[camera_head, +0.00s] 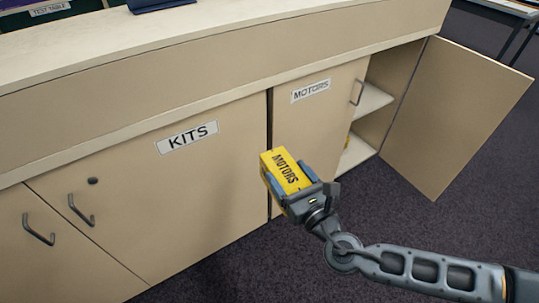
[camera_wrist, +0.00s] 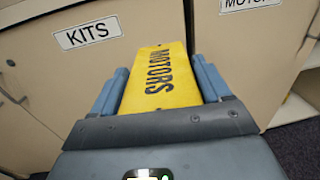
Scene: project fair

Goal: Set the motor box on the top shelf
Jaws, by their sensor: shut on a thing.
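The motor box (camera_head: 286,172) is yellow with the word MOTORS on its side. My gripper (camera_head: 290,181) is shut on it and holds it in the air in front of the cabinet, near the gap between the KITS and MOTORS doors. In the wrist view the motor box (camera_wrist: 158,78) lies between the two blue-grey fingers. The top shelf (camera_head: 373,100) shows in the open cabinet bay to the right of my gripper; the visible part is bare. The bay's left part is hidden behind the MOTORS door (camera_head: 312,115).
The open cabinet door (camera_head: 455,115) swings out at the right. A lower shelf (camera_head: 355,153) has a sliver of something yellow at its left edge. The KITS door (camera_head: 190,190) is shut. Dark carpet (camera_head: 400,215) is clear before the bay. The countertop (camera_head: 150,45) runs above.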

